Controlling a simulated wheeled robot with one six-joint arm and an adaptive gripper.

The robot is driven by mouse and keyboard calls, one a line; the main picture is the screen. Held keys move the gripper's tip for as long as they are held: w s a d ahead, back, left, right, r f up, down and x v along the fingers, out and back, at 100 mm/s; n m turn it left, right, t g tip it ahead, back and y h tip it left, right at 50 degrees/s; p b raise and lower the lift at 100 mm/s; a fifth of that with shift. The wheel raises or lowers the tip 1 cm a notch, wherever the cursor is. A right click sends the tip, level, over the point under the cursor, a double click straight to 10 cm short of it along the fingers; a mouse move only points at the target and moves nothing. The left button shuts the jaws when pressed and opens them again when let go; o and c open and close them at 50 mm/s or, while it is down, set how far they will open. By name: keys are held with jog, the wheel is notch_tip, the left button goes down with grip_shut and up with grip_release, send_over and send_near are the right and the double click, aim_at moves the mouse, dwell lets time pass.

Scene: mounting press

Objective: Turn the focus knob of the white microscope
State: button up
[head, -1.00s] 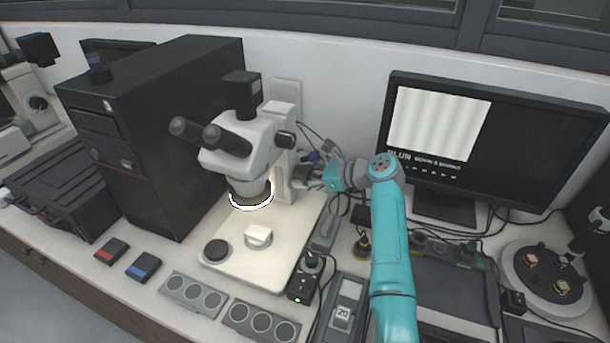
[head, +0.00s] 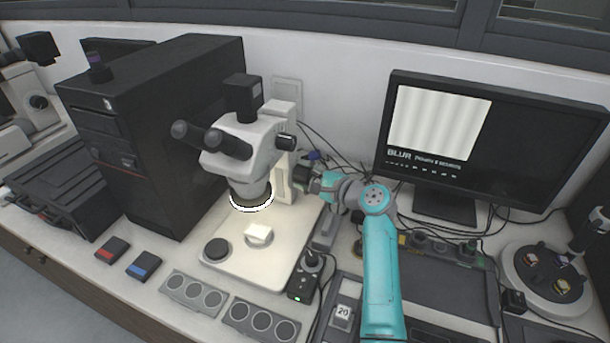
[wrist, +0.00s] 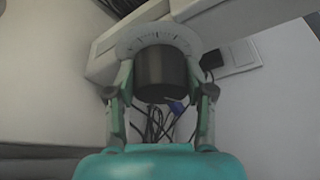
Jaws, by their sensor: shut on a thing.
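The white microscope (head: 240,150) stands on its pale base plate (head: 250,265) at the middle left in the head view. Its dark focus knob (wrist: 161,72) sits between the two fingers of my gripper (wrist: 162,85) in the wrist view, with a pale graduated dial (wrist: 130,40) behind it. My gripper is shut on the knob, at the right side of the microscope's column; in the head view (head: 312,181) the fingers are small and partly hidden.
A monitor (head: 490,135) on the right shows soft vertical stripes and the word BLUR. A black computer tower (head: 150,130) stands left of the microscope. A small black control box (head: 303,285) and cables lie near my arm. A round tray (head: 550,280) is at the far right.

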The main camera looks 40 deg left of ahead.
jog(key=shift+f+n+y, duration=0.1)
jog(key=shift+n+y, duration=0.2)
jog(key=shift+n, duration=0.3)
dwell(0.3)
jog(key=o, duration=1.2)
jog(key=shift+c, duration=0.2)
